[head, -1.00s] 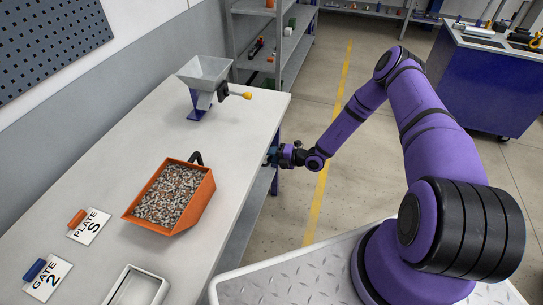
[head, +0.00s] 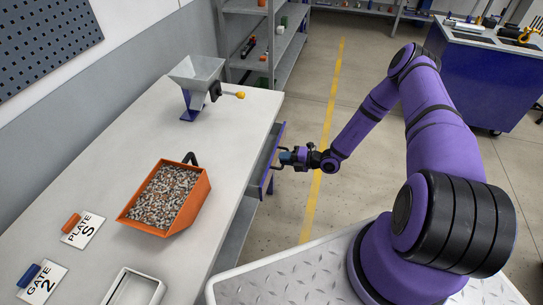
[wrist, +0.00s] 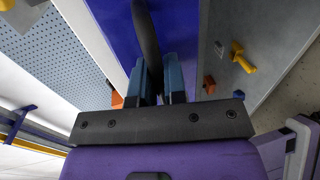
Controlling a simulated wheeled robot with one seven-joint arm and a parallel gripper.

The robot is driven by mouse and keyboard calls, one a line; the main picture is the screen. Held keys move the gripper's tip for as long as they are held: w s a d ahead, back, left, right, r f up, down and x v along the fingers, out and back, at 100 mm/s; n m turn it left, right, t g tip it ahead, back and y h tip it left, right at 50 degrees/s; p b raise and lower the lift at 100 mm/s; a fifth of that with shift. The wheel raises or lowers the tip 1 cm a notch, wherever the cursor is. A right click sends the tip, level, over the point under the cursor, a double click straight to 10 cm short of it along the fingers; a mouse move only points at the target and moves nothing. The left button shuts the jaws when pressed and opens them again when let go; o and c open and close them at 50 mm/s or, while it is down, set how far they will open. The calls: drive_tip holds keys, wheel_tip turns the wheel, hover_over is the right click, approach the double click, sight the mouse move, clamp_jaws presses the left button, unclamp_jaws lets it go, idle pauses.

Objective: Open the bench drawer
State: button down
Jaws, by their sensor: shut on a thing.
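The bench drawer (head: 267,178) is blue and sticks out part way from the right side of the bench (head: 112,135), below its top. My gripper (head: 284,158) is at the drawer's front, on the aisle side. In the wrist view, its two blue fingers (wrist: 160,82) are shut on a dark bar handle (wrist: 146,35) against the blue drawer front (wrist: 187,25). The inside of the drawer is mostly hidden from the head view.
On the bench stand an orange bin (head: 195,207) of mixed scrap, a grey hopper (head: 197,75) with a yellow-knobbed lever, and a grey tray (head: 133,287). The aisle floor right of the drawer is clear.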

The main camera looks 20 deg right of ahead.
drive_tip(key=f+v, duration=0.1)
drive_tip(key=v, duration=0.7)
drive_tip(key=f+v, duration=0.2)
drive_tip(key=v, duration=0.7)
drive_tip(key=shift+s+d+f, duration=0.3)
drive_tip(key=shift+s+d, duration=0.1)
drive_tip(key=shift+d, duration=0.15)
drive_tip(key=c, duration=1.2)
unclamp_jaws()
drive_tip(key=v, duration=1)
drive_tip(key=shift+s+d+r, duration=0.1)
drive_tip(key=shift+s+d, duration=0.1)
drive_tip(key=shift+d, duration=0.1)
